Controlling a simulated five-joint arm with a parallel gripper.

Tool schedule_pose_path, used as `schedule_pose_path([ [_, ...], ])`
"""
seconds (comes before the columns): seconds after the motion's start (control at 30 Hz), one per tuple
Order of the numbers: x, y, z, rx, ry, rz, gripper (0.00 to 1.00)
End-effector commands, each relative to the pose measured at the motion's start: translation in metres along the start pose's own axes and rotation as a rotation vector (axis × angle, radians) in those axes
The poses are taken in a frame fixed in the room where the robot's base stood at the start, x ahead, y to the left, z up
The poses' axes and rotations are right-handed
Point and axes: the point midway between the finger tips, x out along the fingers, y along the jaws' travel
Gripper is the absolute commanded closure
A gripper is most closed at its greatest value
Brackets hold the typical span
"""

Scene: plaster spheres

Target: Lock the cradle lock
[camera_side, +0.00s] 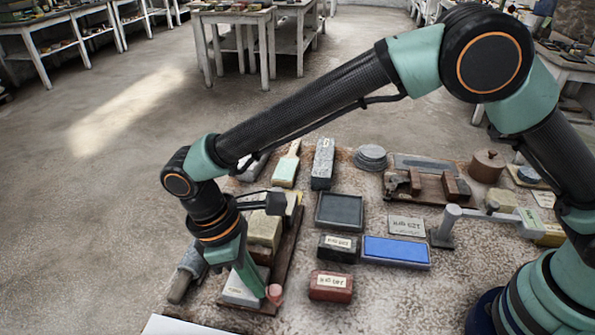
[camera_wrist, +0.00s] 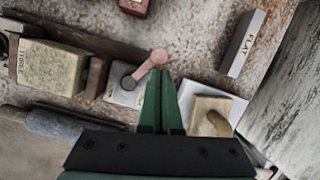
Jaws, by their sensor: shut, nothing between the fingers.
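The cradle is a dark wooden board (camera_side: 288,246) at the left of the work table. A beige block (camera_side: 264,232) sits in it; in the wrist view the block (camera_wrist: 52,66) carries a label and stands beside a brown wooden jaw (camera_wrist: 97,77). At the cradle's near end is a pale grey block (camera_wrist: 122,94) with the lock lever, which has a dark pivot and a pink knob (camera_wrist: 159,57). The knob also shows in the side view (camera_side: 274,292). My gripper (camera_wrist: 168,73) is shut and empty, its tips right beside the knob; I cannot tell whether they touch.
A red block (camera_side: 330,286), a black block (camera_side: 338,248) and a blue stone (camera_side: 396,250) lie right of the cradle. A grey cylinder (camera_wrist: 60,123) lies beside the cradle.

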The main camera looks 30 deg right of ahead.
Motion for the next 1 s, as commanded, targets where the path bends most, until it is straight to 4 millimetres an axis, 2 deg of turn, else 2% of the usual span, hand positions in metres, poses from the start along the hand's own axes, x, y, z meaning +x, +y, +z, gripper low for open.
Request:
schedule_pose_path([
  [1.0, 0.003, 0.005, 0.011, 0.000, 0.000, -0.005, 1.00],
])
